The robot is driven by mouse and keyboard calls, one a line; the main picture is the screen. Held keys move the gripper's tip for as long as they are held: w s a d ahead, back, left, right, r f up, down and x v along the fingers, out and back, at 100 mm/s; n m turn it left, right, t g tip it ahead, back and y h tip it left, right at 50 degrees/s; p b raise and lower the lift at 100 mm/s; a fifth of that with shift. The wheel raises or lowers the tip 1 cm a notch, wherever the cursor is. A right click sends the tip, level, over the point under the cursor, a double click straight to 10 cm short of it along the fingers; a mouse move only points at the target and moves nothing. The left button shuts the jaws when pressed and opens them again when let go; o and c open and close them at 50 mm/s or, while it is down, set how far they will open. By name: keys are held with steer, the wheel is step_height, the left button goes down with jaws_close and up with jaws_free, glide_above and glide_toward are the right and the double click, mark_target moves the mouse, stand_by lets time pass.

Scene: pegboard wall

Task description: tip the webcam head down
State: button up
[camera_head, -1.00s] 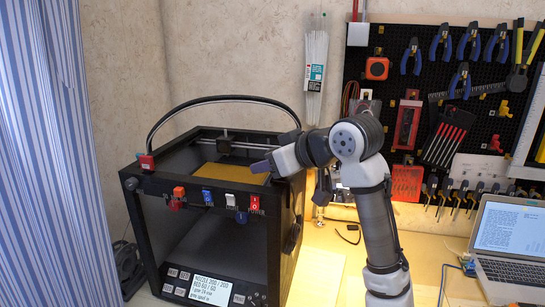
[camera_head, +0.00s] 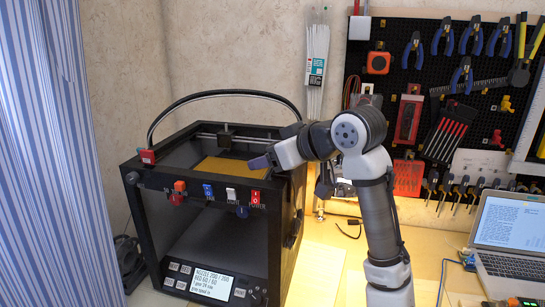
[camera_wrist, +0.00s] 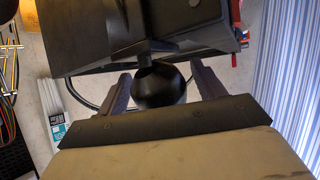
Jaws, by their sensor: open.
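In the wrist view a round black ball (camera_wrist: 160,85) on a short neck sits between my fingers; it looks like the webcam head, though I cannot be sure. My gripper (camera_wrist: 165,84) is open, with one finger on each side of the ball and gaps visible. In the head view my gripper (camera_head: 262,162) reaches left over the right part of the black 3D printer's top (camera_head: 190,140). I cannot make out the webcam in the head view; my gripper and arm may hide it.
The printer has coloured switches (camera_head: 208,192) and a lit display (camera_head: 212,283) on its front. A black hose (camera_head: 225,93) arches over it. A pegboard of tools (camera_head: 440,100) hangs at the right, above a laptop (camera_head: 508,240). A striped curtain (camera_head: 45,150) hangs at left.

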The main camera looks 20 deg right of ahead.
steer(key=b+v, duration=0.2)
steer(key=v, duration=1.1)
steer(key=shift+s+b, duration=0.25)
steer(key=shift+b, duration=0.05)
steer(key=shift+w, duration=0.1)
